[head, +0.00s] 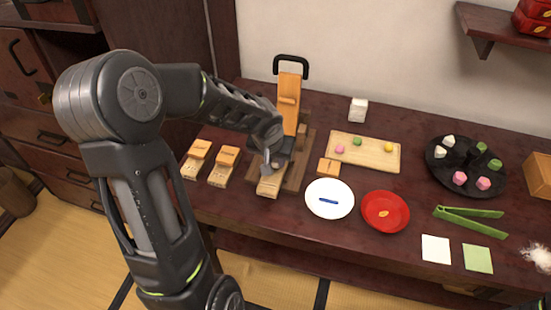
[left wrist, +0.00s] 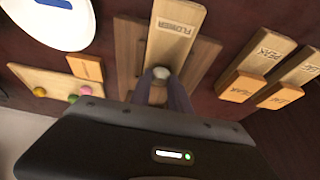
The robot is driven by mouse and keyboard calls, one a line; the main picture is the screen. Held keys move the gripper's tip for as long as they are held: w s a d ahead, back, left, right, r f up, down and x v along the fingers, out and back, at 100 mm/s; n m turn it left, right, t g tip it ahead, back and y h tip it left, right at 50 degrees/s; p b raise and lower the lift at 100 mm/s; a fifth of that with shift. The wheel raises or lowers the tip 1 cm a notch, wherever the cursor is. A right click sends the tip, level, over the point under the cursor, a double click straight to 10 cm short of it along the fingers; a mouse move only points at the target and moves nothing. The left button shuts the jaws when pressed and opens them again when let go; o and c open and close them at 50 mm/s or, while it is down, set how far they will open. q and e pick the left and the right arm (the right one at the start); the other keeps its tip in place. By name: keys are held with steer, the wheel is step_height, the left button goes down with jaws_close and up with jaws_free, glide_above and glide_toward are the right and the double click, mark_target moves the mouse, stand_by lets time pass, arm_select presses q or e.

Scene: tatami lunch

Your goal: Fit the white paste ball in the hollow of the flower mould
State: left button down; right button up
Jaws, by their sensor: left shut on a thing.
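My left gripper (head: 267,168) is over the wooden press stand, with its fingers pointing down. It is shut on the white paste ball (left wrist: 161,72), which shows between the fingertips in the left wrist view. The flower mould (left wrist: 175,28), a pale wooden block marked FLOWER, lies under the fingers; its near end (head: 267,190) shows in the head view. The mould's hollow is hidden behind the ball and fingers, and I cannot tell whether the ball touches the mould.
A press with an orange lever (head: 289,98) stands behind the gripper. Two other moulds (head: 196,158) lie to the left. A board (head: 389,164) with coloured balls, a white plate (head: 322,208) and a red plate (head: 371,220) are to the right.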

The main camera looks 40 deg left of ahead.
arm_select(q)
steer(key=c, duration=1.1)
jaws_free()
steer(key=shift+c, duration=0.2)
steer(key=shift+r+p, duration=2.5)
steer(key=shift+r, duration=1.05)
